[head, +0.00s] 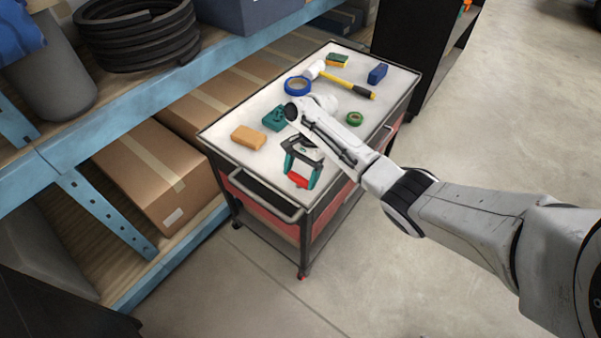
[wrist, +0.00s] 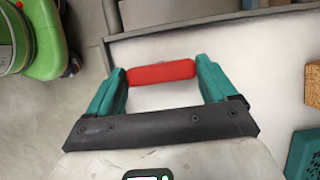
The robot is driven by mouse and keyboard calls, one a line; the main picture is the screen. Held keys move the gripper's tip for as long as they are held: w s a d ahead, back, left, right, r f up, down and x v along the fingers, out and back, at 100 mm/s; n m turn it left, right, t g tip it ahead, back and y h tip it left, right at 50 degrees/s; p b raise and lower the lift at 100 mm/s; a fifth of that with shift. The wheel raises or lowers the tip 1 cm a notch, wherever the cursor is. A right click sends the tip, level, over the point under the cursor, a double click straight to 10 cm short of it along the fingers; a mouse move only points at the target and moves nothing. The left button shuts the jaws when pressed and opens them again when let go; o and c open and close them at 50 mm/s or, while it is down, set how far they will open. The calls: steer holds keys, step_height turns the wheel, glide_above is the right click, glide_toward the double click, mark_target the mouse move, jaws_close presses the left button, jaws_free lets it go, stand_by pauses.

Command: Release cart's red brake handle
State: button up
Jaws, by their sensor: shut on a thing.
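The cart (head: 268,160) has a pale top with a dark rim and red sides, and a dark pull bar at its near end. The red handle (head: 298,180) shows at the tips of my gripper (head: 301,173), over the near part of the cart's top. In the wrist view the red handle (wrist: 160,73) is a short rounded bar lying crosswise between my two teal fingers (wrist: 161,75). The fingers are shut on it, one at each end. How the handle joins the cart is hidden.
On the cart top lie an orange block (head: 248,137), a teal block (head: 274,118), blue tape (head: 297,86), a yellow-handled mallet (head: 347,84), green tape (head: 354,118) and a blue block (head: 377,73). A blue shelf (head: 110,95) with boxes stands close on the left. Floor at right is clear.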

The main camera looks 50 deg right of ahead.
steer(key=shift+c, duration=0.7)
steer(key=shift+r+n, duration=0.1)
steer(key=shift+n, duration=0.2)
steer(key=shift+w+a+n+g+p, duration=0.15)
steer(key=shift+n+g+p, duration=0.4)
steer(key=shift+n, duration=0.35)
steer(key=n+g, duration=0.1)
steer(key=n, duration=0.2)
steer(key=shift+n+h, duration=0.3)
steer(key=n+g+h+b, duration=0.1)
steer(key=n, duration=0.2)
steer(key=shift+w+n, duration=0.15)
steer(key=shift+n, duration=0.15)
steer(key=n, duration=0.2)
steer(key=n+g+h, duration=0.1)
steer(key=n, duration=0.1)
steer(key=shift+a+h, duration=0.1)
steer(key=shift+h, duration=0.2)
steer(key=shift+n+h+p, duration=0.45)
steer(key=shift+n+h, duration=0.25)
steer(key=shift+n, duration=1.4)
steer(key=shift+w, duration=0.1)
